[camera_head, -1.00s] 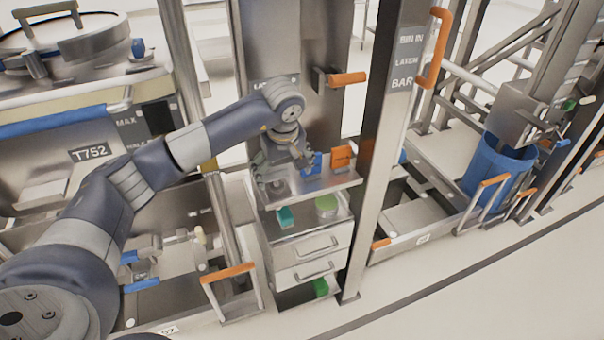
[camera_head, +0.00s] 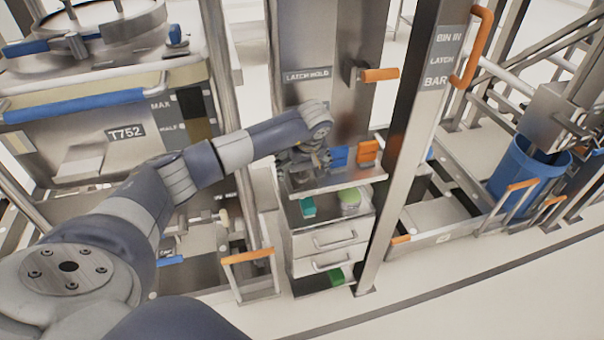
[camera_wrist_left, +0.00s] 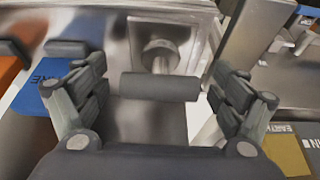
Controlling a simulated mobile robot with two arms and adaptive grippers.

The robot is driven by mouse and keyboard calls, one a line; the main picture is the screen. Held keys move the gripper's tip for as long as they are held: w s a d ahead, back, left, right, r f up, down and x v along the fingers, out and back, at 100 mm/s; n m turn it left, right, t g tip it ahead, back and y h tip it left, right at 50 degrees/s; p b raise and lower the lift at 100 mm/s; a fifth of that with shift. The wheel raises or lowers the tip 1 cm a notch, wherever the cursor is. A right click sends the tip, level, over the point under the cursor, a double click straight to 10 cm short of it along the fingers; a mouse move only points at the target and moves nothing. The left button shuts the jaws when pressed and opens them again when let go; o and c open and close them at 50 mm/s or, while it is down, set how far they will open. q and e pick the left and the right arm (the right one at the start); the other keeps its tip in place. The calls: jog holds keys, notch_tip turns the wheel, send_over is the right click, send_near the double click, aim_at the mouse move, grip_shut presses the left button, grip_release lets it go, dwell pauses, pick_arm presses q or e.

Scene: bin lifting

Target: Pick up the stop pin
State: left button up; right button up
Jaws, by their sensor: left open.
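A metal pin with a dark grey cross handle (camera_wrist_left: 160,87) shows in the middle of the left wrist view, and I take it to be the stop pin. Its round metal collar (camera_wrist_left: 160,55) sits on the steel shelf. My left gripper (camera_wrist_left: 158,72) is open, with one finger on each side of the handle and gaps on both sides. In the head view my left gripper (camera_head: 303,160) is over the top shelf of the small steel cabinet (camera_head: 335,182) and hides the pin. My right gripper is not in view.
On the same shelf, right of the gripper, are a blue plate (camera_head: 338,157) and an orange block (camera_head: 368,151). A steel post (camera_head: 408,150) stands close to the right. A panel marked LATCH HOLD (camera_head: 308,75) rises behind. Green items lie on the lower shelves.

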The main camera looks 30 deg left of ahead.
pick_arm(q)
jog(key=shift+f, duration=0.1)
jog(key=c, duration=0.9)
jog(key=shift+c, duration=0.2)
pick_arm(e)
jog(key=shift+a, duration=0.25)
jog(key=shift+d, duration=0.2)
pick_arm(q)
jog(key=shift+r, duration=0.2)
